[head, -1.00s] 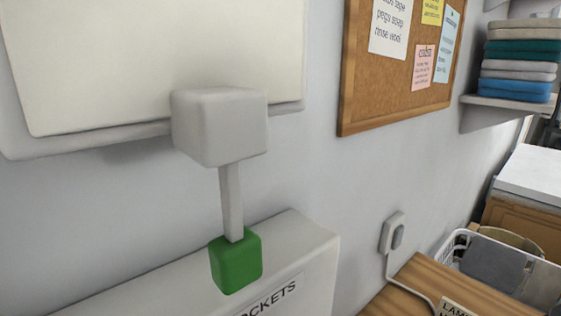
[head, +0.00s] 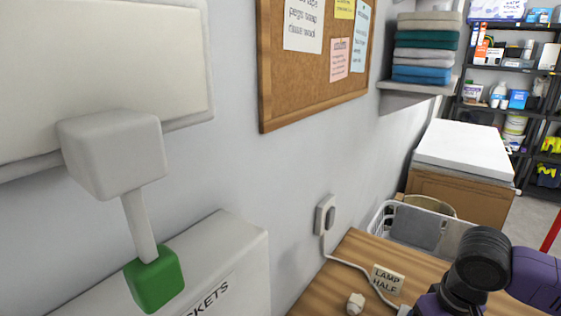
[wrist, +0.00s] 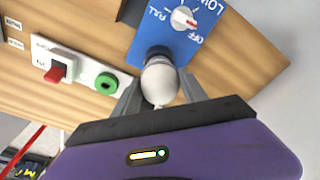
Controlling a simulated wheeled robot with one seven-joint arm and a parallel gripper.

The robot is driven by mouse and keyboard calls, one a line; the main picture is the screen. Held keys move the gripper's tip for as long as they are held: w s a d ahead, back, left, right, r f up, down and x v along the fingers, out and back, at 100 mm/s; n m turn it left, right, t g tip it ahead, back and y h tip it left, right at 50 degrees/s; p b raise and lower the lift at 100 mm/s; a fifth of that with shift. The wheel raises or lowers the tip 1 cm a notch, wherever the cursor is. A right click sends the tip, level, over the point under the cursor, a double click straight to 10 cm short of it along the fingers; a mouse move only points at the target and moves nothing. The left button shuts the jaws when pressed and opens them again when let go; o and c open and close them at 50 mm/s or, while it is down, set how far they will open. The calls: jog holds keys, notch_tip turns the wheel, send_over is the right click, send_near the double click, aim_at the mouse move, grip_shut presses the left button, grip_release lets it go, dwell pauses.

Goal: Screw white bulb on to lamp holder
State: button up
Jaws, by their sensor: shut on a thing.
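In the wrist view my gripper (wrist: 160,88) is shut on a white bulb (wrist: 160,78), with one grey finger on each side of it. The bulb's end is at a black lamp holder (wrist: 157,52) at the bottom edge of a blue panel (wrist: 160,38). Whether the bulb touches the holder or sits in its threads cannot be told. In the head view my purple and black arm shows at lower right, but my gripper, the bulb and the holder are out of the frame.
The blue panel carries a white dial (wrist: 184,18). Beside it, a white plate has a red switch (wrist: 56,70) and a green ring (wrist: 106,83).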

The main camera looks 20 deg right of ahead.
jog(key=shift+m+p, duration=0.65)
jog(key=shift+m, duration=0.35)
jog(key=o, duration=0.8)
jog(key=r, duration=0.5)
jog(key=s+r+b, duration=0.1)
jog(key=r, duration=0.1)
jog(key=shift+a+r, duration=0.2)
jog(key=shift+r, duration=0.2)
jog(key=shift+r, duration=0.1)
jog(key=shift+r+p, duration=2.35)
jog(key=shift+r, duration=0.05)
